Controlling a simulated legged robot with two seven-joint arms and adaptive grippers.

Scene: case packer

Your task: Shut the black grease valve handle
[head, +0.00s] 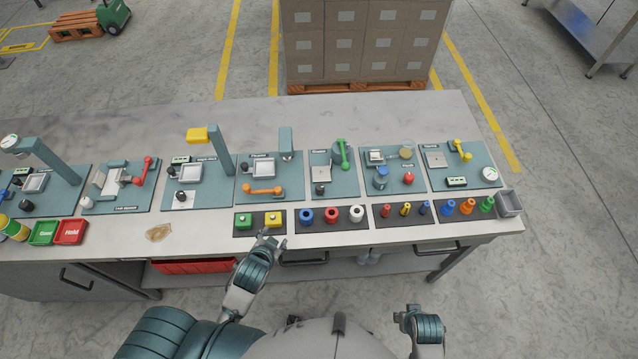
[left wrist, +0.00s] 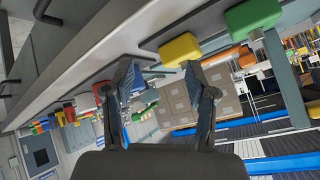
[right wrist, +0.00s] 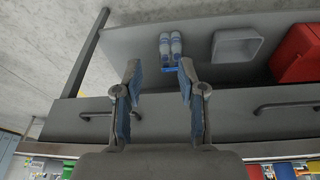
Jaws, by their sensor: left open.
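No part is clearly recognisable as the black grease valve handle, and the panel labels are too small to read. Dark knobs show in the head view: one on a white block (head: 182,196), one on the panel with the green lever (head: 321,188). My left gripper (head: 271,238) is open and empty at the bench's front edge, just in front of the yellow button (head: 273,219); the left wrist view shows its spread fingers (left wrist: 162,85) below the yellow block. My right gripper (head: 404,316) is low in front of the bench; its fingers (right wrist: 160,80) are apart and empty.
The grey bench (head: 400,120) holds a row of teal panels with an orange handle (head: 263,191), red lever (head: 142,172), and yellow lever (head: 463,151). Coloured rings and pegs stand on dark trays along the front. Drawer handles (head: 436,250) stick out below. Stacked boxes (head: 365,45) stand behind.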

